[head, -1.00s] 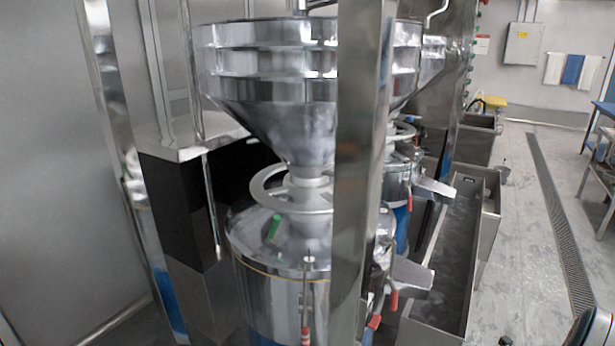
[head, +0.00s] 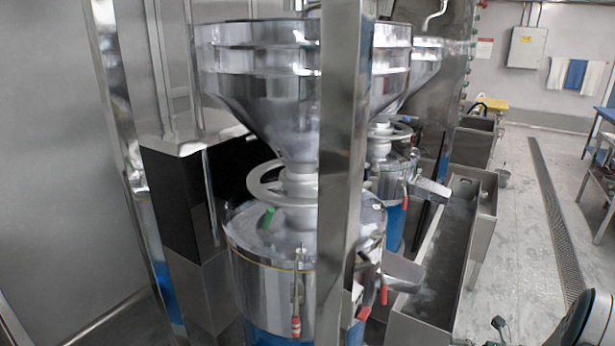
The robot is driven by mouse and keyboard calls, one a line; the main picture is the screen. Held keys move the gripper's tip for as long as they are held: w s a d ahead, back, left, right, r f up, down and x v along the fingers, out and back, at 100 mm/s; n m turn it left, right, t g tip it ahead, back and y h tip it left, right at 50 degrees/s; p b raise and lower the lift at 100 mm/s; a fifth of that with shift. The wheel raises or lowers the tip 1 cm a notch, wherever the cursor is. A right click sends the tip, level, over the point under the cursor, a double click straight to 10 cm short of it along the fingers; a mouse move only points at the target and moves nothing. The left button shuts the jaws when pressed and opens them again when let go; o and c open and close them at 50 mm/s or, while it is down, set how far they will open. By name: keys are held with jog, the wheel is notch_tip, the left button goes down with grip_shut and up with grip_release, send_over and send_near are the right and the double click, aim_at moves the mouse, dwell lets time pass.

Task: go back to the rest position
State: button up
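The bean grinder (head: 275,260) stands in the middle of the head view, a steel drum with a wide steel funnel (head: 262,105) above it. A grey ring handwheel (head: 262,185) sits between funnel and drum. A dark rounded part of my own arm shows at the bottom right corner. My gripper cannot be clearly made out there.
A steel post (head: 341,150) stands in front of the grinder. A long steel trough (head: 432,290) runs along its right side. The grey floor (head: 515,235) with a drain grating (head: 558,220) is open on the right.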

jog(key=s+a+r+n+g+h, duration=0.4)
jog(key=a+r+n, duration=0.35)
jog(key=n, duration=0.25)
jog(key=s+a+r+n+g+h, duration=0.3)
jog(key=a+r+n, duration=0.4)
jog(key=a+n, duration=0.15)
jog(key=s+a+r+n+t+h, duration=0.2)
jog(key=s+n, duration=0.4)
jog(key=n, duration=0.4)
jog(key=s+a+r+n+t+h, duration=0.2)
jog(key=s+r+n+h, duration=0.3)
jog(key=n, duration=0.5)
jog(key=shift+s+n+t+h, duration=0.4)
jog(key=shift+s+t, duration=0.1)
jog(key=shift+s, duration=0.55)
jog(key=shift+a+r, duration=0.1)
jog(key=shift+a, duration=0.05)
